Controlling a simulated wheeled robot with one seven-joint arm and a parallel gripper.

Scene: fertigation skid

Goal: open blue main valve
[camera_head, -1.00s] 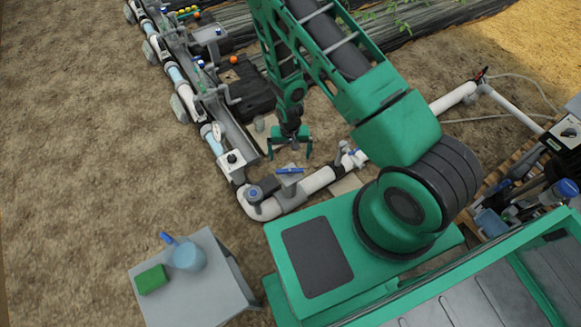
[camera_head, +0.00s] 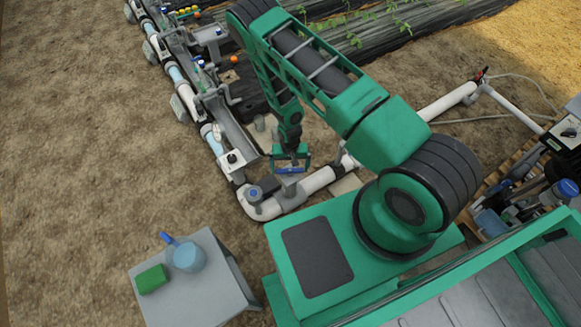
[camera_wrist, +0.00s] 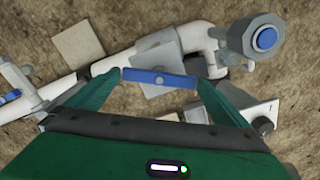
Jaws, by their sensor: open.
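The blue main valve handle (camera_head: 289,170) is a flat blue bar on a grey valve body on the white pipe. In the wrist view the blue handle (camera_wrist: 160,78) lies crosswise between the fingertips, with a bolt at its middle. My gripper (camera_head: 290,168) is open, one green finger near each end of the bar. It also shows in the wrist view (camera_wrist: 160,82). Whether the fingers touch the bar I cannot tell. The grey valve body (camera_wrist: 155,48) shows behind the handle.
A grey fitting with a blue cap (camera_wrist: 264,39) stands right of the valve in the wrist view. Another blue-handled fitting (camera_wrist: 10,97) is at the left. A grey table (camera_head: 215,290) with a blue watering can (camera_head: 187,257) and green block (camera_head: 152,279) stands lower left.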

